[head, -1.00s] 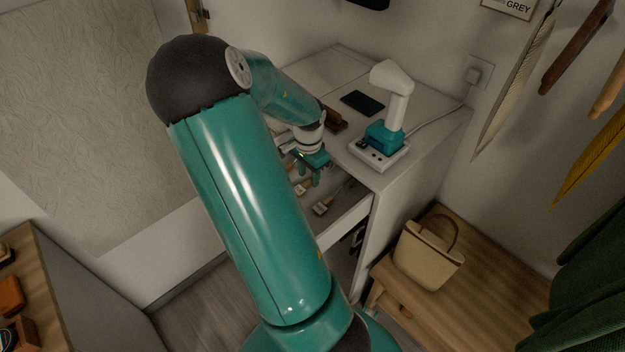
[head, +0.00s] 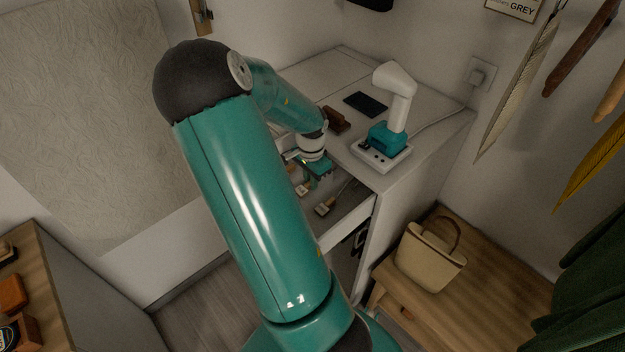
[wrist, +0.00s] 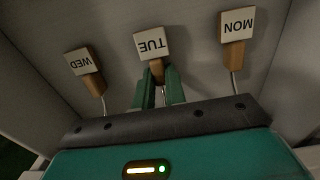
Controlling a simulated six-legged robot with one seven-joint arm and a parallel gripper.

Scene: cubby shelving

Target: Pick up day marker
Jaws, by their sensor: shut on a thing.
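Three day markers lie in a row in the open drawer (head: 345,222), each a white lettered plate on a wooden block with a thin metal stem. In the wrist view they are WED (wrist: 81,62) at left, TUE (wrist: 151,43) in the middle and MON (wrist: 238,24) at right. My gripper (wrist: 159,75) is shut on the TUE marker, its fingers at the wooden block just below the plate. In the head view my gripper (head: 313,178) reaches down into the drawer, and one marker (head: 322,210) shows in front of it. The held marker is mostly hidden there.
On the cabinet top (head: 420,140) are a white and teal handheld device (head: 393,115) on its base, a dark phone-like slab (head: 366,104) and a brown block (head: 336,121). The drawer walls stand close around my gripper. A beige bag (head: 430,258) sits on a wooden bench at right.

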